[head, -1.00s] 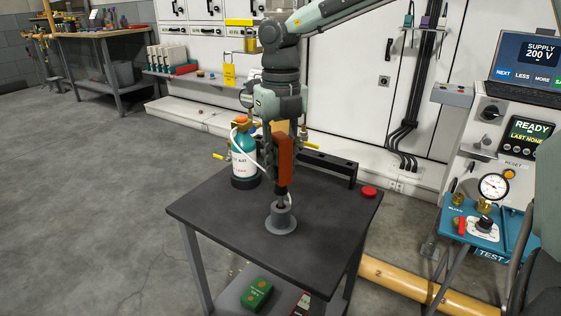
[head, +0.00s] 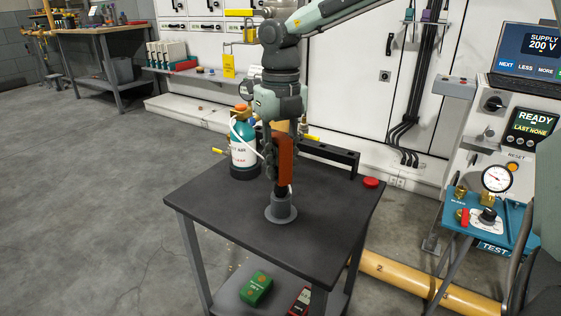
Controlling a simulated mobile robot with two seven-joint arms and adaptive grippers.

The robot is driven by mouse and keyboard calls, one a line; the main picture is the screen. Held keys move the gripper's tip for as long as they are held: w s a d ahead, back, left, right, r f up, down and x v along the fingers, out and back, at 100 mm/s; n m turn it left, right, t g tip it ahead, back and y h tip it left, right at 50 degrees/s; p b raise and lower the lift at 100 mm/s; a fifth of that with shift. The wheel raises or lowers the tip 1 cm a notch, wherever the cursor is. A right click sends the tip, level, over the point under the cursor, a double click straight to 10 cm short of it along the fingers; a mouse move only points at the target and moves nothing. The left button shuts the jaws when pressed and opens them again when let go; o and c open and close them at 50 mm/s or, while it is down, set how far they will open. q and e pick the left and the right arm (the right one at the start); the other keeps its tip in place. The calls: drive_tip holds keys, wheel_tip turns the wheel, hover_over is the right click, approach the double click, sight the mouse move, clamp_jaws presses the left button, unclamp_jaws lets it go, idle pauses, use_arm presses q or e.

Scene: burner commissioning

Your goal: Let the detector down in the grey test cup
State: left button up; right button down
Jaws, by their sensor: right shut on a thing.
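The detector (head: 285,162) is an orange-red upright body with a dark lower end. My right gripper (head: 281,160) is shut on it and points down over the small dark table (head: 215,200). The grey test cup (head: 281,208) stands on the table on a round flange, directly below the detector. The detector's lower end meets the cup's mouth in the picture; how deep it sits inside cannot be told. My left gripper is not in view.
A teal and white gas bottle (head: 243,150) stands at the table's back left. A black rail (head: 330,155) lies along the back edge, with a red button (head: 371,182) at the right. The table's front and left are clear. A yellow pipe (head: 420,285) runs along the floor.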

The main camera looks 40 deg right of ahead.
drive_tip(key=shift+f, duration=0.35)
drive_tip(key=c, duration=1.2)
unclamp_jaws()
